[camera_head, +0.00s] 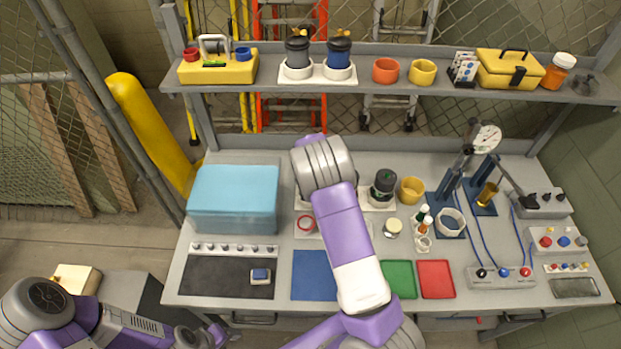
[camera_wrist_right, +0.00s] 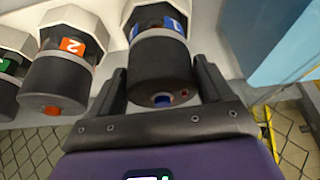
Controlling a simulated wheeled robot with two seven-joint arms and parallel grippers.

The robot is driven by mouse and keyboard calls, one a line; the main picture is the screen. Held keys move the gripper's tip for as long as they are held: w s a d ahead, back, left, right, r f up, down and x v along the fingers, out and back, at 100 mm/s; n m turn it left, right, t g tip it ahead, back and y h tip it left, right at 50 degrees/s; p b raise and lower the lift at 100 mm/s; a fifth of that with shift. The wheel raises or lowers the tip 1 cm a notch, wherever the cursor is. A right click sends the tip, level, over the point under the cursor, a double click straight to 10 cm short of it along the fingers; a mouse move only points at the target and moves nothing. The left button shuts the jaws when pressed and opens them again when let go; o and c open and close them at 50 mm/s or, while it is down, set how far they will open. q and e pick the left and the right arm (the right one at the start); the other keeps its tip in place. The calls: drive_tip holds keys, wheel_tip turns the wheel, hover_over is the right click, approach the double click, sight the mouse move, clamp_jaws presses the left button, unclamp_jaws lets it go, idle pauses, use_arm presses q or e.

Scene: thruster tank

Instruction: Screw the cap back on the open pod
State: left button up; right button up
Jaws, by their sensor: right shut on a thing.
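In the right wrist view, my right gripper (camera_wrist_right: 160,88) is shut on the dark end of the pod with a blue label (camera_wrist_right: 155,65), one finger on each side. That end shows a small blue square and a red dot; I cannot tell whether I hold a separate cap. Beside it stand a pod with an orange label 2 (camera_wrist_right: 62,70) and a pod with a green label (camera_wrist_right: 8,75). In the head view, my right arm hides the gripper and most pods; a green-marked dark pod (camera_head: 384,187) shows. My left gripper (camera_head: 205,336) is low at the left, its jaws unclear.
A translucent blue box (camera_head: 233,198) stands left of the pods. A red-ringed round item (camera_head: 306,223), a cream-topped jar (camera_head: 393,227) and small bottles (camera_head: 424,222) lie near my right arm. The shelf (camera_head: 430,90) above holds several containers. Blue, green and red mats lie at the front.

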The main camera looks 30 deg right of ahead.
drive_tip(key=o, duration=0.9)
drive_tip(key=shift+o, duration=0.2)
drive_tip(key=shift+r, duration=0.1)
drive_tip(key=v, duration=0.7)
drive_tip(key=shift+r, duration=0.2)
